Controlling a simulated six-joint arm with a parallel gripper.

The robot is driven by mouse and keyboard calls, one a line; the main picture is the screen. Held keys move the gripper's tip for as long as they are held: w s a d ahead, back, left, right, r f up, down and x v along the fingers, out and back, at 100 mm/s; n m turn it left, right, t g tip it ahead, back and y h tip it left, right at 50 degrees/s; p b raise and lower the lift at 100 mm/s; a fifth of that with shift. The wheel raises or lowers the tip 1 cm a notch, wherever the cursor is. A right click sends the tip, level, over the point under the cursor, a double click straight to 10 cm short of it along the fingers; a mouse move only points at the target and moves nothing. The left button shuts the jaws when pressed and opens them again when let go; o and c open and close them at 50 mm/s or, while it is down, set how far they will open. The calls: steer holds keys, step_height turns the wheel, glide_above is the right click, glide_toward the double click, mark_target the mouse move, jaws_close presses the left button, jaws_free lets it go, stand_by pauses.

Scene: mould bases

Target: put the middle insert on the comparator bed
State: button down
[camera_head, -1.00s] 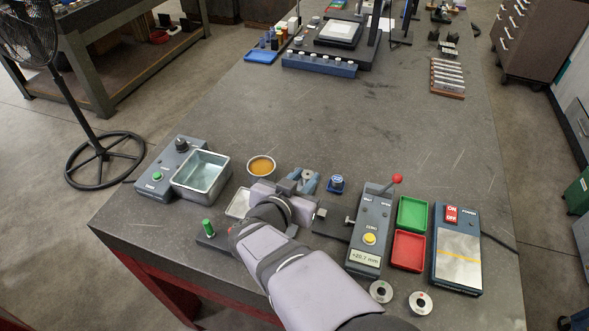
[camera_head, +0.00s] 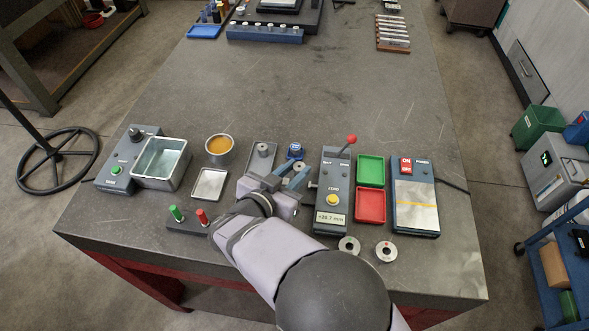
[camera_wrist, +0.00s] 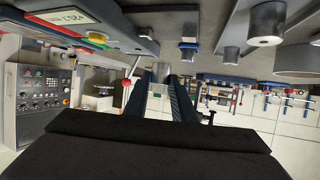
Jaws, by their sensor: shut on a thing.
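My gripper (camera_head: 296,172) is shut on a small grey metal insert (camera_head: 299,167), which sits between its blue-grey fingertips. The insert also shows between the fingers in the wrist view (camera_wrist: 161,72). The comparator (camera_head: 334,190), a dark blue-grey unit with a yellow button, a display and a red-knobbed lever, stands just right of the gripper. Its bed, on its left side, is mostly hidden behind my gripper. Another grey cylindrical insert (camera_head: 263,149) stands on a narrow grey tray (camera_head: 257,165) left of the fingers. Whether the held insert touches anything is not clear.
A blue-topped piece (camera_head: 296,150) stands just behind the held insert. Green (camera_head: 370,170) and red (camera_head: 370,206) trays lie right of the comparator. Two metal rings (camera_head: 348,245) (camera_head: 385,250) lie in front.

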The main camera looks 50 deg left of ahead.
steer(key=shift+f+b, duration=1.6)
steer(key=shift+f, duration=0.8)
steer(key=c, duration=1.4)
jaws_free()
steer(key=shift+s, duration=0.1)
steer(key=shift+b+v, duration=1.15)
steer(key=shift+v, duration=2.45)
steer(key=shift+r, duration=0.1)
